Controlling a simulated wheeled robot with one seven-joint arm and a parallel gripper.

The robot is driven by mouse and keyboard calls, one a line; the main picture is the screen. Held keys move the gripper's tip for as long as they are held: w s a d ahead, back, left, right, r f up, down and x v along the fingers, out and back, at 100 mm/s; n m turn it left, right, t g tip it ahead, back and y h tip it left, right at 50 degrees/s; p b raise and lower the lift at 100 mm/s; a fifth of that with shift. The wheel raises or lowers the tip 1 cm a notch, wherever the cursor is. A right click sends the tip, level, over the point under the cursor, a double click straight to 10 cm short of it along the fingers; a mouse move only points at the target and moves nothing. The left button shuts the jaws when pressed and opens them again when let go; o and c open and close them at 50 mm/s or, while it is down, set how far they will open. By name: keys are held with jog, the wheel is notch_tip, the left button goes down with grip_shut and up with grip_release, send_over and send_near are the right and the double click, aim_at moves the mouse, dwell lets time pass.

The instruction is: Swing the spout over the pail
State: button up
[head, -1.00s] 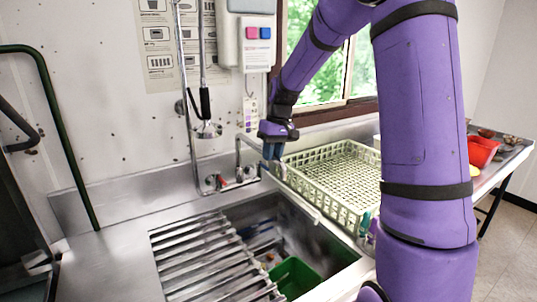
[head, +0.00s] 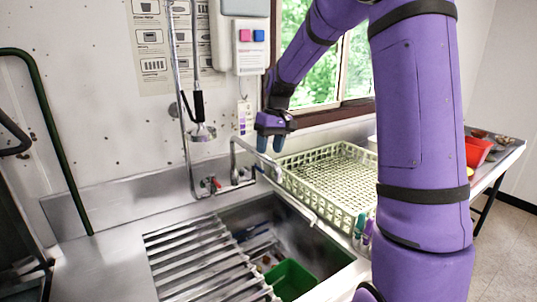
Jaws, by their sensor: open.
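The metal spout (head: 256,156) rises from the tap base at the back of the sink. It bends over and reaches right, its end near the left corner of the pale green rack. The green pail (head: 293,281) stands down in the sink basin, in front of and below the spout's end; its lower part is hidden. My gripper (head: 270,147) is open, with blue fingertips pointing down at the outer part of the spout. The fingertips look close to the spout; I cannot tell whether they touch it or straddle it.
The pale green dish rack (head: 322,204) stands right of the spout. A slatted metal rack (head: 200,255) covers the basin's left part. A red tub (head: 477,151) is on the far right table.

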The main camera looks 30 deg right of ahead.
notch_tip(320, 180, up, 8)
jog(key=d, duration=0.1)
jog(key=shift+d, duration=0.3)
jog(key=shift+f, duration=0.1)
jog(key=s+a+t, duration=0.1)
jog(key=s+a, duration=0.3)
jog(key=s, duration=0.6)
jog(key=s+a+r+t+h, duration=0.1)
jog(key=s+a, duration=0.3)
jog(key=s, duration=0.6)
jog(key=s+a+r+t+h, duration=0.1)
jog(key=s+a+t, duration=0.2)
jog(key=s, duration=0.7)
jog(key=shift+a, duration=0.75)
